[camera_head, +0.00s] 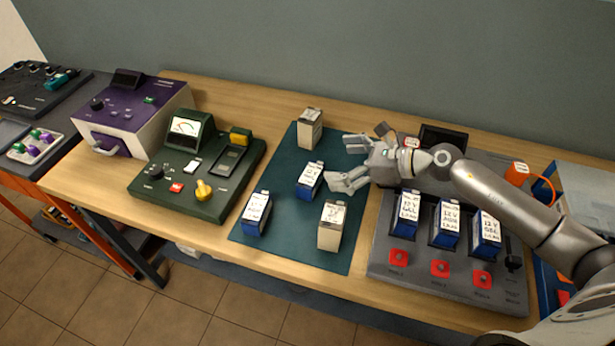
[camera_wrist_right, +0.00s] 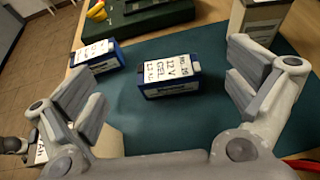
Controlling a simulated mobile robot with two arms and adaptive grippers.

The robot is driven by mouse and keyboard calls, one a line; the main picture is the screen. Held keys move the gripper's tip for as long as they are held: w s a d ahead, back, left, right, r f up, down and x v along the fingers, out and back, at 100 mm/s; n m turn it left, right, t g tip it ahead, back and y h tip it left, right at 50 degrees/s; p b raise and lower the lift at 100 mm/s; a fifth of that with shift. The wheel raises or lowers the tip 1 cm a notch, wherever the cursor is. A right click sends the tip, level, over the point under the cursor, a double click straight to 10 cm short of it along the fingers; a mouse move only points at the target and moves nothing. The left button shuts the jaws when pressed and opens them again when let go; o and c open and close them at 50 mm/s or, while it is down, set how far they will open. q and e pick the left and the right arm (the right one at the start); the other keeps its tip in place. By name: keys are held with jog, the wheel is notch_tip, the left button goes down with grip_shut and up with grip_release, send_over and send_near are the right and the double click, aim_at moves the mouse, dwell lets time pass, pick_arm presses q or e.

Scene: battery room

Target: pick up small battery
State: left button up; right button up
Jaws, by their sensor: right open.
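A small blue battery with a white label (camera_head: 309,181) stands on the dark green mat (camera_head: 284,236). In the right wrist view this battery (camera_wrist_right: 168,76) sits ahead, between the spread fingers. Another blue battery (camera_head: 257,213) stands at the mat's front left; it also shows in the right wrist view (camera_wrist_right: 96,56). A beige battery (camera_head: 331,225) stands at the mat's front and another (camera_head: 310,129) at the back. My right gripper (camera_head: 346,163) is open and empty, just right of the middle blue battery and apart from it. My left gripper is not in view.
A grey charging station (camera_head: 385,255) with several blue batteries and red buttons stands to the right. A green tester (camera_head: 222,204) and a purple device (camera_head: 150,118) stand to the left. The mat is bare between the batteries.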

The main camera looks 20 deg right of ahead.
aim_at(318, 175)
notch_tip(318, 175, down, 3)
jog(key=shift+r+b, duration=0.1)
jog(key=shift+b, duration=1.15)
jog(key=f+b, duration=0.1)
jog(key=f, duration=0.1)
jog(key=f+b, duration=0.1)
jog(key=shift+w+b, duration=0.25)
jog(key=shift+b, duration=0.05)
jog(key=shift+f, duration=0.1)
jog(key=shift+a, duration=0.1)
jog(key=shift+w+a+f, duration=0.1)
jog(key=shift+w+a, duration=0.35)
jog(key=shift+a, duration=0.05)
jog(key=p+x, duration=0.2)
jog(key=x, duration=0.3)
jog(key=shift+w+a+f, duration=0.2)
jog(key=shift+w+a, duration=0.1)
jog(key=shift+a, duration=0.1)
jog(key=c, duration=1.3)
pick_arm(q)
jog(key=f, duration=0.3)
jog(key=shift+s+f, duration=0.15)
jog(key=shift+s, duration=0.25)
pick_arm(e)
jog(key=shift+r, duration=0.15)
